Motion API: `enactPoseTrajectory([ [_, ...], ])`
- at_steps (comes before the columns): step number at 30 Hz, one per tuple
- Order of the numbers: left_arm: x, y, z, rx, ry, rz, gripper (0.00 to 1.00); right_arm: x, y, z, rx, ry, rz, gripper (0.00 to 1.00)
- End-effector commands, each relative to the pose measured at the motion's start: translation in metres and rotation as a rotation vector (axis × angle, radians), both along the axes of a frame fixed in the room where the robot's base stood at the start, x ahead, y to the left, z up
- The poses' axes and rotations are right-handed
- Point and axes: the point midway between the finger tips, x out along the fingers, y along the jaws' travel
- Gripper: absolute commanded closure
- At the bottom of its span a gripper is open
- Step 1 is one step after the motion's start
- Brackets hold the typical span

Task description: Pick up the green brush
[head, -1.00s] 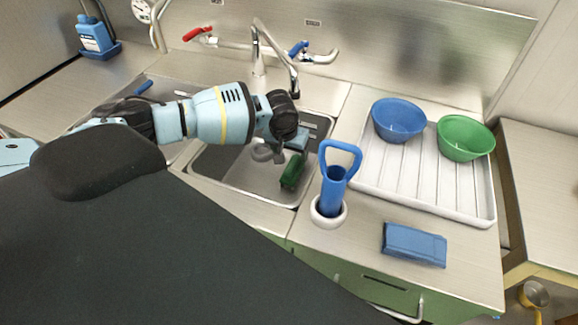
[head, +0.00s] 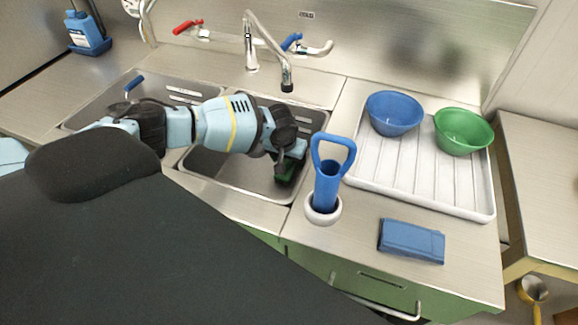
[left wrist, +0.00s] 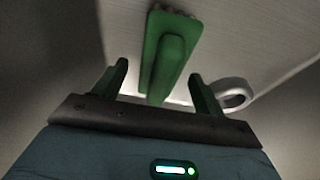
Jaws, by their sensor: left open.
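The green brush (left wrist: 168,52) lies in the right-hand sink basin, seen in the left wrist view with its raised handle facing my gripper. In the head view only a small part of the brush (head: 286,174) shows, beneath my left gripper (head: 290,160). In the left wrist view my left gripper (left wrist: 160,88) is open, with one green finger on each side of the brush's line. The brush is between and beyond the fingertips, and I see no contact. My right gripper is not in view.
A blue-handled tool in a white holder (head: 323,212) stands right of the sink. A drying rack (head: 430,203) holds a blue bowl (head: 394,113) and a green bowl (head: 463,131). The faucet (head: 268,40) is behind.

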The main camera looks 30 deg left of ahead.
Motion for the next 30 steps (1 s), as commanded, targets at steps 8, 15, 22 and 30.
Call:
enactPoseTrajectory([
  [8,0.003,0.0007,-0.0091,0.0,-0.002,-0.001,0.29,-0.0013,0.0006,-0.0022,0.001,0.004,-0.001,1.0],
  [15,0.0028,0.0008,-0.0088,0.0,-0.002,0.0,0.49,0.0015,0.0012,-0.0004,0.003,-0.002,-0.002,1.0],
  [22,0.0027,0.0009,-0.009,0.0,-0.001,0.0,0.79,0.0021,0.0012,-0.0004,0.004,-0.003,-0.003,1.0],
  [30,0.0028,0.0009,-0.0081,0.0,-0.002,0.0,0.8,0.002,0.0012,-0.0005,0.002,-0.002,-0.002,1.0],
])
